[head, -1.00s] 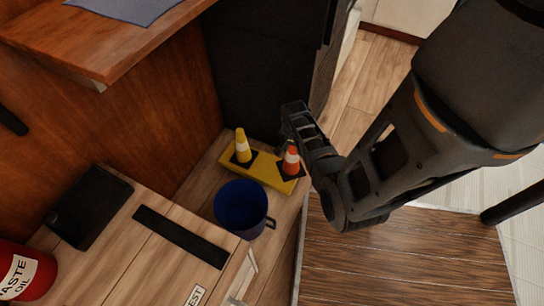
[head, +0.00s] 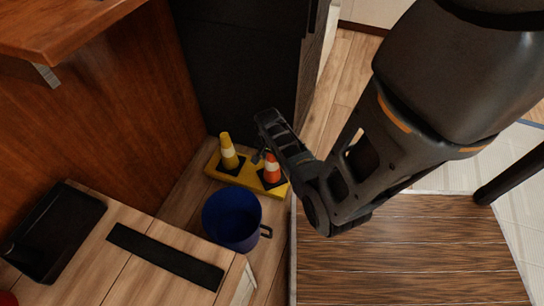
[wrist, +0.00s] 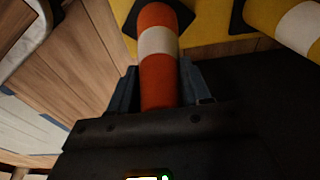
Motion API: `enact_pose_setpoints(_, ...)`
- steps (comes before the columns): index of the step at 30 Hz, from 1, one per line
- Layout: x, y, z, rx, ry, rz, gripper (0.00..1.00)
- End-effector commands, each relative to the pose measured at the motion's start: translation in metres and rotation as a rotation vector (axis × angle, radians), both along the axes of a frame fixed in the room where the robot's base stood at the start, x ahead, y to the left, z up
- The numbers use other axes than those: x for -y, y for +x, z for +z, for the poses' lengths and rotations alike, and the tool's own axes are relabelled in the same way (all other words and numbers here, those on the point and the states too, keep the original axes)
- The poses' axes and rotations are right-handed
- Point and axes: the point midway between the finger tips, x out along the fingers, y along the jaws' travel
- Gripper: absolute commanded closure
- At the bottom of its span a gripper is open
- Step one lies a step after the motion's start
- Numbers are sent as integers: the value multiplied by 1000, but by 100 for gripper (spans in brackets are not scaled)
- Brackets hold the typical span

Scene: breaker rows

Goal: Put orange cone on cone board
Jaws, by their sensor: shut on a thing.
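The orange cone (head: 271,168), with a white band, stands at the right end of the yellow cone board (head: 212,166). It also shows in the wrist view (wrist: 158,75), between my fingers. My gripper (wrist: 160,92) is shut on the cone from the side. In the head view, my gripper (head: 263,152) reaches the cone from the right and behind. A black diamond shape shows at the cone's foot on the board. I cannot tell whether the cone bears fully on the board. A yellow cone (head: 228,155) with a white band stands on the board's left part.
A blue mug (head: 232,222) stands just in front of the board. A dark cabinet (head: 245,70) rises behind, with a wooden wall to the left. A light wooden surface with a black tray (head: 55,232) and a black strip (head: 165,256) fills the lower left.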

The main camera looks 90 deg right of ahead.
Motion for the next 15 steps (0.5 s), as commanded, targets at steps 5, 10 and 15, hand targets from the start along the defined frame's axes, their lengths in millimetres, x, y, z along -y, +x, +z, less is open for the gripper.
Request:
enact_pose_setpoints(5, 0, 0, 0, 1, -1, 0, 100)
enact_pose_setpoints(10, 0, 0, -2, 0, 0, 0, 44)
enact_pose_setpoints(15, 0, 0, -2, 0, 0, 0, 27)
